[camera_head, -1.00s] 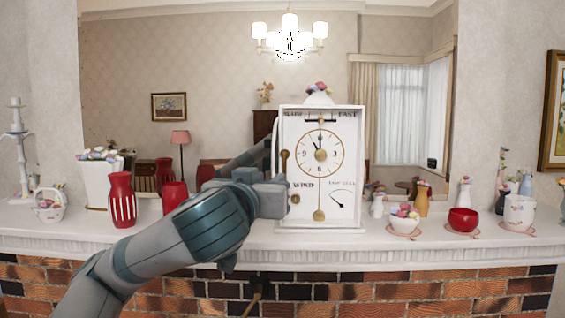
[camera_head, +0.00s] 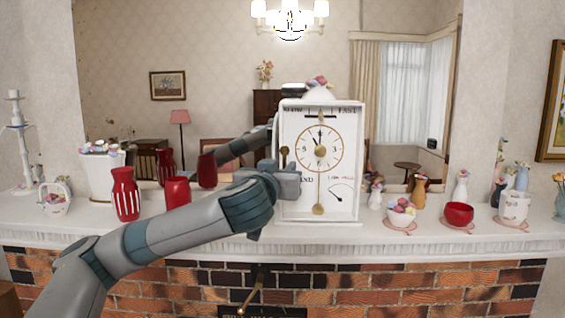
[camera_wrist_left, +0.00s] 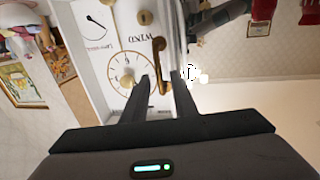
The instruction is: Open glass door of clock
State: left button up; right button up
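The white clock (camera_head: 340,190) stands upright on the mantel, its dial, pendulum and "WIND" lettering facing me. A brass handle (camera_head: 284,156) shows at its left side. My left gripper (camera_head: 290,182) is at the clock's lower left front and hides part of that edge. In the left wrist view the clock (camera_wrist_left: 110,35) appears upside down. There the gripper's two fingers (camera_wrist_left: 160,80) are apart, with the brass handle (camera_wrist_left: 158,55) appearing between them. I cannot tell whether they touch it. The clear glass is hard to see, and I cannot tell whether the door is ajar. My right gripper is out of view.
Red vases (camera_head: 126,196) and a white planter (camera_head: 98,175) stand left of the clock. An egg bowl (camera_head: 401,215), a red bowl (camera_head: 459,215) and several figurines stand right of it. A mirror (camera_head: 215,75) behind reflects my arm. Brickwork (camera_head: 380,290) lies below the mantel.

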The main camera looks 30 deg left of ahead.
pick_arm(q)
jog(key=shift+w+a, duration=0.15)
jog(key=shift+w, duration=0.2)
grip_shut()
dwell(1.3)
